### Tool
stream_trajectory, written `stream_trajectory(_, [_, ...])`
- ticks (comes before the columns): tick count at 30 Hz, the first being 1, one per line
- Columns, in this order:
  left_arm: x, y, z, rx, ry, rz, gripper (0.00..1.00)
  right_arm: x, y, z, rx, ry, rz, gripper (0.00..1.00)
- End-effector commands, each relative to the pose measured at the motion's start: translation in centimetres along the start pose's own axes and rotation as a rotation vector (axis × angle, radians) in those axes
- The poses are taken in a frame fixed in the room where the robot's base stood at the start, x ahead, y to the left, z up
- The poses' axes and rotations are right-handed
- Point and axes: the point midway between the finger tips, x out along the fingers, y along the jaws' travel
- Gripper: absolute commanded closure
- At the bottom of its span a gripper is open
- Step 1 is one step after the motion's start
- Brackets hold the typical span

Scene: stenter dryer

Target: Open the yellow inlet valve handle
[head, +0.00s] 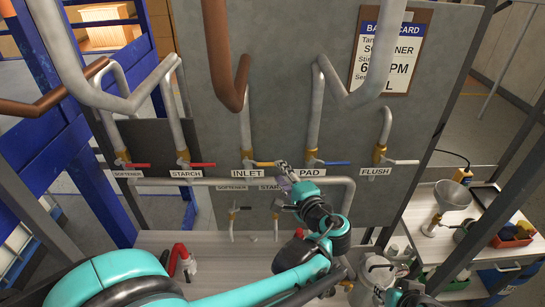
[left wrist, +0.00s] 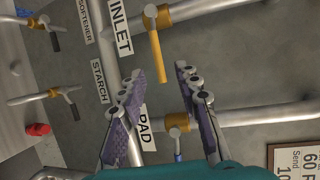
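The yellow inlet valve handle (head: 264,164) sticks out to the right from its brass valve, just above the INLET label (head: 247,173). My left gripper (head: 284,177) is close to the handle's free end, slightly below and to the right. In the left wrist view the handle (left wrist: 156,57) points towards my left gripper (left wrist: 159,72). Its two purple-padded fingers are apart, and the handle's tip appears between their ends, with visible gaps on both sides. I cannot tell the remaining depth. Part of my right gripper (head: 398,284) shows at the lower right edge; its fingers are unclear.
Red-handled softener (head: 136,165) and starch (head: 202,164) valves are to the left. The blue pad handle (head: 336,163) and white flush handle (head: 404,162) are to the right. Pipes run above and below. A side table with a funnel (head: 453,195) stands at the right.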

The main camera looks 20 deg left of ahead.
Motion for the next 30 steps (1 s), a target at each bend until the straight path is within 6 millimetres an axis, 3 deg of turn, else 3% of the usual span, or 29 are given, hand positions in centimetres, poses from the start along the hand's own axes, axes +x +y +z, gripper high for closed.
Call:
stream_trajectory(10, [5.5,0.1,0.1,-0.002,-0.002,0.003,0.67,-0.2,0.0,-0.2,0.000,0.000,0.000,0.67])
stream_trajectory(22, [6.5,0.1,0.1,-0.002,0.000,0.004,0.67,-0.2,0.0,-0.2,0.000,0.000,0.000,0.67])
stream_trajectory(26, [6.5,0.1,0.1,-0.002,0.000,0.004,1.00,-0.2,0.0,-0.2,0.000,0.000,0.000,0.67])
stream_trajectory(30, [6.5,0.1,0.1,-0.002,0.000,0.004,1.00,-0.2,0.0,-0.2,0.000,0.000,0.000,0.67])
